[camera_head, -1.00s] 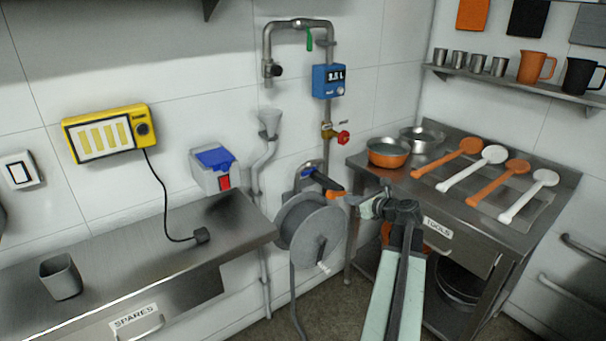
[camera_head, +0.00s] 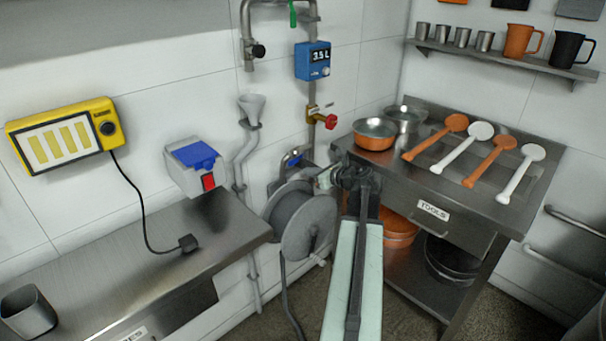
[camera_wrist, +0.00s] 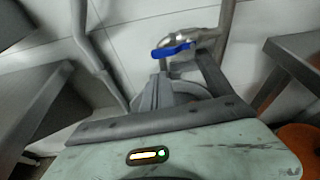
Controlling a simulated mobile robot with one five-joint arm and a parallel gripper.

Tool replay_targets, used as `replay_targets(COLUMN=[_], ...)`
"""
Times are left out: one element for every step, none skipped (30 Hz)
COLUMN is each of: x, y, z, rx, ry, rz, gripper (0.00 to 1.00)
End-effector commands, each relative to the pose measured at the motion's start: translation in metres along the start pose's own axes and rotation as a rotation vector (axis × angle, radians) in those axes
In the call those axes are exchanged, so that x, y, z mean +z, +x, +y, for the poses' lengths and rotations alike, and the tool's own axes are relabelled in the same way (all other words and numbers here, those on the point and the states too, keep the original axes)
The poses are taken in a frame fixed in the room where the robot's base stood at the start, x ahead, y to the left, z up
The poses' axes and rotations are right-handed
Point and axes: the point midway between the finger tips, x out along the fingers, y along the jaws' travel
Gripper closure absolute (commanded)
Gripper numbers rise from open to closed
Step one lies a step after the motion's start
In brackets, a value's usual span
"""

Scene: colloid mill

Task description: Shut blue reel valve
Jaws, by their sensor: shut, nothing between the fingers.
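The blue reel valve (camera_head: 292,160) is on the wall pipe just above the grey hose reel (camera_head: 300,222). In the wrist view its blue lever (camera_wrist: 172,50) lies nearly level, reaching left from a silver valve body (camera_wrist: 192,40). My gripper (camera_head: 324,179) is small in the head view, just right of the valve and above the reel's right edge. It is shut and holds nothing. No contact with the lever shows.
A red-handled valve (camera_head: 328,121) and a blue meter (camera_head: 313,61) are on the pipe above. The steel tools table (camera_head: 480,205) with pans and ladles stands close on the right. A steel bench (camera_head: 150,265) is at left, with a blue-lidded socket (camera_head: 196,165) above it.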

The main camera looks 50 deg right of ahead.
Motion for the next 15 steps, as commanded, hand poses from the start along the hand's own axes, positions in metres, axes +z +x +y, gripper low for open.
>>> replay_targets(x=[-0.003, -0.004, -0.004, -0.004, -0.004, -0.004, -0.004, -0.004, -0.004, -0.004, -0.004, -0.004, -0.003, -0.003, -0.003], y=[0.012, 0.018, 0.026, 0.032, 0.037, 0.045, 0.05, 0.055, 0.061, 0.065, 0.068, 0.072, 0.074, 0.076, 0.078], z=[-0.002, -0.003, -0.004, -0.005, -0.005, -0.006, -0.006, -0.006, -0.007, -0.007, -0.007, -0.006, -0.006, -0.006, -0.006], rx=[0.0, -0.001, -0.001, -0.003, -0.004, -0.004, -0.004, -0.005, -0.006, -0.007, -0.007, -0.007, -0.007, -0.007, -0.007], ry=[-0.001, -0.001, 0.0, 0.001, 0.002, 0.002, 0.002, 0.002, 0.002, 0.002, 0.002, 0.003, 0.003, 0.003, 0.003], rz=[0.0, 0.0, 0.0, 0.0, 0.0, 0.0, 0.0, 0.0, 0.0, 0.0, 0.0, 0.0, 0.0, 0.0, 0.0], gripper=[1.0, 1.0, 1.0, 1.0, 1.0, 1.0, 1.0, 1.0, 1.0, 1.0, 1.0, 1.0, 1.0, 1.0, 1.0])
